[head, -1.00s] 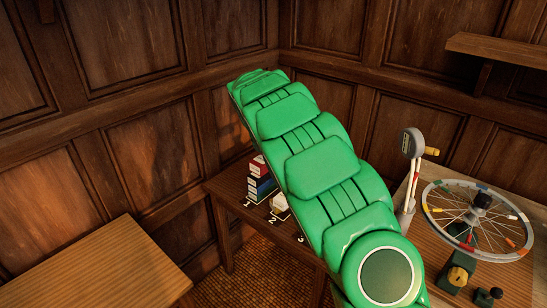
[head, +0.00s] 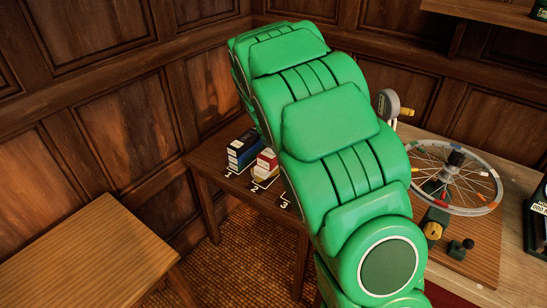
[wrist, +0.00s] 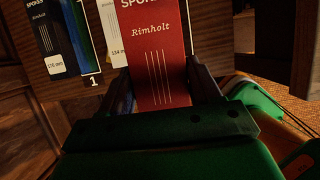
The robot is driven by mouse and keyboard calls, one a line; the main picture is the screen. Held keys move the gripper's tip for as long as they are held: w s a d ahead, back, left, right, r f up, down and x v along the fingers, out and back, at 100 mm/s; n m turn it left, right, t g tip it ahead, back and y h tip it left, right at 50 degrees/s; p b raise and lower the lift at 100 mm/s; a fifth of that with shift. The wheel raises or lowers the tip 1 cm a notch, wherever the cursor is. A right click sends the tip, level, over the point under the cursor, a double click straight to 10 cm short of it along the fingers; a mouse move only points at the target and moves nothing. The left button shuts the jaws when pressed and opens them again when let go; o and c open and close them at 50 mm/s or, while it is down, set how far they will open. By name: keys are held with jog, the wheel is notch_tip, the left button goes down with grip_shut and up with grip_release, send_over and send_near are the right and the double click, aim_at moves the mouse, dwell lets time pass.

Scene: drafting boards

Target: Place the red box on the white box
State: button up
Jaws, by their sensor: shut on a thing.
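The red box (head: 268,159) is at mark 2 in the head view, directly over the white box (head: 261,172). Whether it touches the white box or hangs slightly above is hard to tell. In the wrist view the red box (wrist: 157,50), lettered "Rimholt", fills the space between the fingers of my gripper (wrist: 158,92), which is shut on it. Part of the white box (wrist: 117,35) shows to its left there. My gripper is hidden behind my green arm in the head view.
A stack of blue and dark boxes (head: 241,150) stands at mark 1, close to the left. Mark 3 looks bare, partly hidden by my arm. A spoked wheel (head: 455,178) and a dial gauge (head: 388,103) stand on the bench at right. The left table (head: 85,260) is empty.

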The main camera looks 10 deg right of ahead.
jog(key=shift+w+f, duration=0.25)
jog(key=w+f, duration=0.2)
jog(key=w, duration=0.2)
jog(key=w+f, duration=0.3)
jog(key=w, duration=0.1)
jog(key=w+f, duration=0.3)
jog(key=w, duration=0.1)
jog(key=shift+f, duration=0.15)
jog(key=shift+w+f, duration=0.6)
jog(key=shift+f, duration=1.55)
jog(key=shift+f, duration=0.1)
jog(key=o, duration=1.2)
